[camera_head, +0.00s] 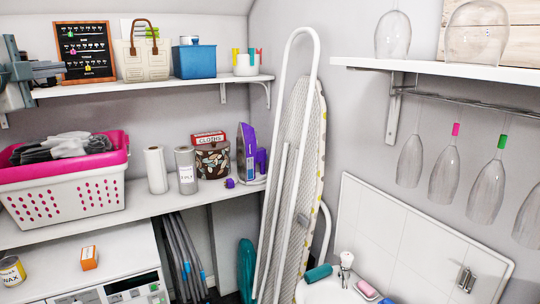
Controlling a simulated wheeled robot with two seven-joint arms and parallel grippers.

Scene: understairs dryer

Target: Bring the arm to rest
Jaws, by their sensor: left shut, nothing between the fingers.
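My left gripper (60,69) comes in at the upper left edge, as grey and bluish metal parts. It is raised in front of the upper shelf's left end, beside the black letter board (85,51). Its fingers are shut with nothing between them. Most of my left arm is outside the picture. My right gripper is not in view.
The upper shelf (150,86) holds a basket (142,60) and blue bin (194,62). Below stand a pink-and-white laundry basket (70,195), canisters and a washer (110,270). An ironing board (290,180) leans centrally. Glasses hang under the right shelf (450,75).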

